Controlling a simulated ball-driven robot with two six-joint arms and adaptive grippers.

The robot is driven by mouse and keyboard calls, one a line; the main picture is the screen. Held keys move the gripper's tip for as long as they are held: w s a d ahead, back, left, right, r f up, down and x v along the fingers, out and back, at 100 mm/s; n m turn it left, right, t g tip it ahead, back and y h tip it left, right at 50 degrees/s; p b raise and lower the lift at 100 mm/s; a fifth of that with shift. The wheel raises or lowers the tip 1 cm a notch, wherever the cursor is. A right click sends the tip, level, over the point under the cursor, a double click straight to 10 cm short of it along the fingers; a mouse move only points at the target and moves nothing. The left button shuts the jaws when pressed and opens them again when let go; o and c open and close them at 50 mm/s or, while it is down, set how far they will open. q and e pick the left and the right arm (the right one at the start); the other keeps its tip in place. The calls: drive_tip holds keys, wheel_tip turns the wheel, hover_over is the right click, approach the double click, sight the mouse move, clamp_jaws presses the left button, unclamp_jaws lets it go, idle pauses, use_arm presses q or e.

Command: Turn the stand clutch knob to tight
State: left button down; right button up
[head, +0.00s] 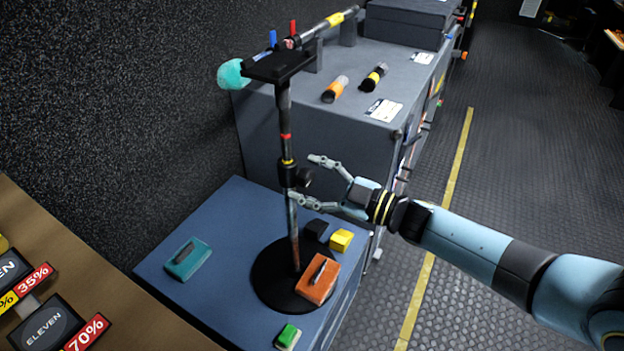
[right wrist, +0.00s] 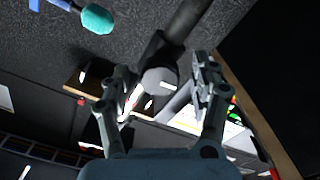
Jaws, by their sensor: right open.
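The stand (head: 283,118) rises upright from a round black base (head: 262,283) on a blue-grey case. Its dark clutch knob (head: 304,178) sticks out to the right of the pole at mid height. My right gripper (head: 302,178) is open, with one finger above and one below the knob in the head view. In the right wrist view the knob's rounded pale end (right wrist: 160,80) shows between the two spread fingers. I cannot tell whether the fingers touch it. Any tight marking on the knob is too small to read. My left gripper is not in view.
A teal item (head: 187,260), an orange item (head: 318,279), a yellow block (head: 341,240) and a green block (head: 288,336) lie around the stand. A grey case (head: 300,125) with orange and yellow-black cylinders stands behind. Open floor lies to the right.

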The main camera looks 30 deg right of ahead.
drive_tip(key=shift+s, duration=0.1)
drive_tip(key=v, duration=1.2)
